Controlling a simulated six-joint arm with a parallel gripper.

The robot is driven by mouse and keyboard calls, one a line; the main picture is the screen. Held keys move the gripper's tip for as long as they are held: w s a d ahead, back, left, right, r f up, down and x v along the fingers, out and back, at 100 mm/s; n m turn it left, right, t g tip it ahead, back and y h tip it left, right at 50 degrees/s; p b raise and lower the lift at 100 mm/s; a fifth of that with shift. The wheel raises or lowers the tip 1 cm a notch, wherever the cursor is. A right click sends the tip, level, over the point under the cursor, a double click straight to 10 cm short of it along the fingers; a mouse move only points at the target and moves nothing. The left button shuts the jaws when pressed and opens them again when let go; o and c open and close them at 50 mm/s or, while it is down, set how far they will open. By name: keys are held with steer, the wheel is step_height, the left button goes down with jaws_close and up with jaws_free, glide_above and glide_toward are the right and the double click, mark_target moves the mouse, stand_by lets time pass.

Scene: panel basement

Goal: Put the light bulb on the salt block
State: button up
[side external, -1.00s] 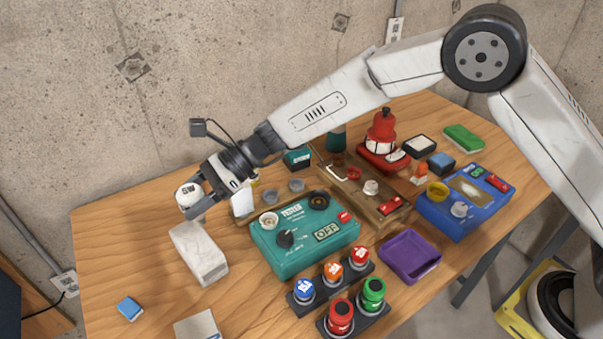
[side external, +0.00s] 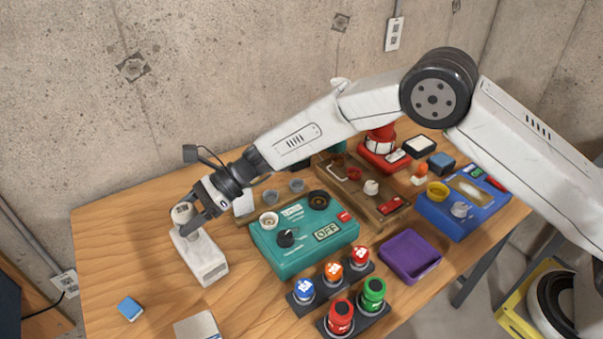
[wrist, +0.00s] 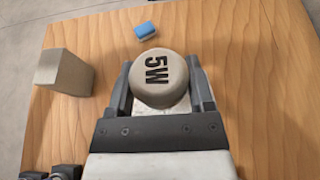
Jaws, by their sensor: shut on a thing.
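The light bulb (side external: 183,211) is a pale rounded piece. In the wrist view, the bulb (wrist: 160,78) has "5W" in dark letters on top. My gripper (side external: 190,224) is shut on it, with one finger on each side in the wrist view. The salt block (side external: 207,266) is a whitish, marbled oblong block lying on the table. The bulb is over the block's far end. The fingers hide the bulb's lower part, so I cannot tell whether it touches the block. A pale strip of the block (wrist: 203,88) shows beside the bulb in the wrist view.
A blue block (side external: 130,308) and a beige block (side external: 198,326) lie toward the front. A teal panel (side external: 305,262) with knobs stands to the right, near several coloured buttons (side external: 339,316). The table's left side is clear.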

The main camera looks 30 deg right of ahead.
steer(key=shift+f, duration=0.4)
steer(key=shift+f, duration=0.1)
steer(key=o, duration=1.3)
steer(key=shift+c, duration=0.2)
steer(key=shift+d, duration=0.1)
steer(key=v, duration=1.2)
